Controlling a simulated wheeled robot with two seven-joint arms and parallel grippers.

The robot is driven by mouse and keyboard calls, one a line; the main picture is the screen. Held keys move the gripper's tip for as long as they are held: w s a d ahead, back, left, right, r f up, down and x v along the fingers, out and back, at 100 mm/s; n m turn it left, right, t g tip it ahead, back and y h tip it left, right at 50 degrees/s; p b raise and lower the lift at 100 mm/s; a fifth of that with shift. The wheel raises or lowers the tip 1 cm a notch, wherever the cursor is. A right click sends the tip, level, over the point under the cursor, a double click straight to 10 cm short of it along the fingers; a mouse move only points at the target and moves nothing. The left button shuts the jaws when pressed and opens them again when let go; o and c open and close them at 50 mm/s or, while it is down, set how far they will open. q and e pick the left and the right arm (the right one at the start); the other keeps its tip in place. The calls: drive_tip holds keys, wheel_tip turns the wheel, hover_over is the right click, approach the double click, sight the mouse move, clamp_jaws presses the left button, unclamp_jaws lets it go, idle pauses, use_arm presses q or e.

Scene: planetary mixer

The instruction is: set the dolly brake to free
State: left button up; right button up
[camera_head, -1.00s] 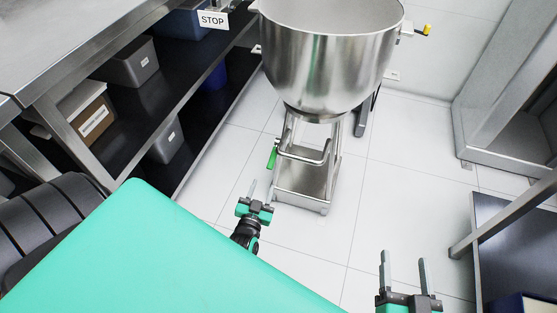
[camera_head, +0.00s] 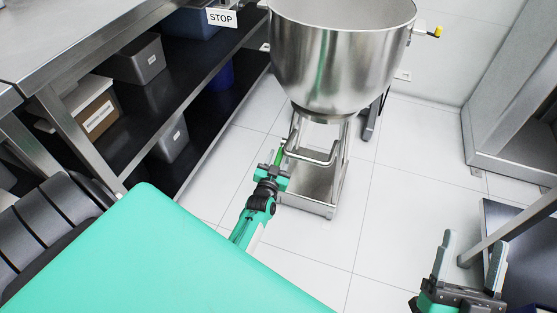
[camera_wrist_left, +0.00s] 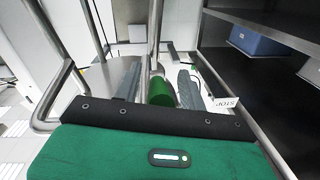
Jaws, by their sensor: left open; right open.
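The steel dolly (camera_head: 325,205) stands on the floor under a large steel bowl (camera_head: 340,60). The brake lever with its green grip (camera_head: 281,155) is on the dolly's left side. My left gripper (camera_head: 276,160) is at this lever, open, and partly covers it in the head view. In the left wrist view the green grip (camera_wrist_left: 161,92) shows between the two grey fingers of my left gripper (camera_wrist_left: 158,88); I cannot tell if they touch it. My right gripper (camera_head: 472,255) is open and empty at the lower right, away from the dolly.
A steel table with dark shelves (camera_head: 195,95) holding bins stands at the left, with a STOP sign (camera_head: 221,17) near the bowl. A steel cabinet (camera_head: 510,110) and a dark low table (camera_head: 510,215) are at the right. The tiled floor between is clear.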

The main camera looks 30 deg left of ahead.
use_arm(q)
clamp_jaws()
